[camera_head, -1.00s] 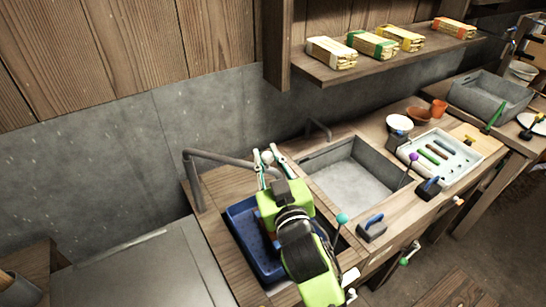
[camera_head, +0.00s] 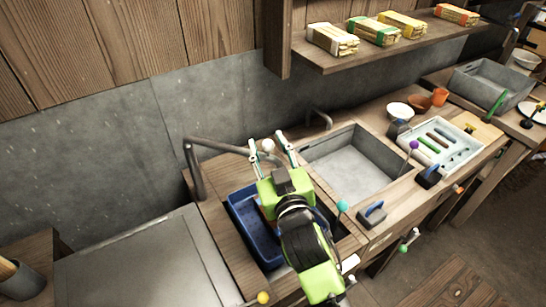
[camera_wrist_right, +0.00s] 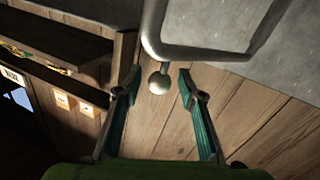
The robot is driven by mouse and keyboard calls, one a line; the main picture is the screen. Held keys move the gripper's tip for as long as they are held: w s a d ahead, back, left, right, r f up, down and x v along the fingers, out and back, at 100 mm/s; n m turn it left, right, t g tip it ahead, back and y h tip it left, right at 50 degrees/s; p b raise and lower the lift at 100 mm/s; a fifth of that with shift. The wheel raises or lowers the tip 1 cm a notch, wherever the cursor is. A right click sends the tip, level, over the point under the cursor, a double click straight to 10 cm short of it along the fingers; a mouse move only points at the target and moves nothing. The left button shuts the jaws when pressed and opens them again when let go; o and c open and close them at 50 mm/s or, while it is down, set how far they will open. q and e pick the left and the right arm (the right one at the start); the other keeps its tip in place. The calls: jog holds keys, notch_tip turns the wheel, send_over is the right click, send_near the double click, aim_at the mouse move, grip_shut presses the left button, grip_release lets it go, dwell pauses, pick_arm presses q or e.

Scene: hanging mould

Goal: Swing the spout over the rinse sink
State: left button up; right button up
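The spout (camera_head: 225,148) is a grey pipe that rises behind the left basin and bends out over it. A pale ball knob (camera_head: 268,146) sits at its free end; it also shows in the right wrist view (camera_wrist_right: 158,83). My right gripper (camera_head: 268,145) is open, with one finger on each side of the knob and gaps visible between. The grey square sink (camera_head: 350,180) lies to the right of the spout and looks empty. The left basin holds a blue tub (camera_head: 243,221), partly hidden by my right arm. My left gripper is not in view.
A smaller pipe (camera_head: 319,118) stands behind the grey sink. Levers with a teal ball (camera_head: 342,206) and a purple ball (camera_head: 414,145) stand by the sink. A white tray (camera_head: 465,150) with tools lies further right. A shelf with wrapped packs (camera_head: 333,39) hangs above.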

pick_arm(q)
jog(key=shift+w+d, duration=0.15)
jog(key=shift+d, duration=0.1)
pick_arm(e)
jog(key=v, duration=1.1)
jog(key=shift+s, duration=0.35)
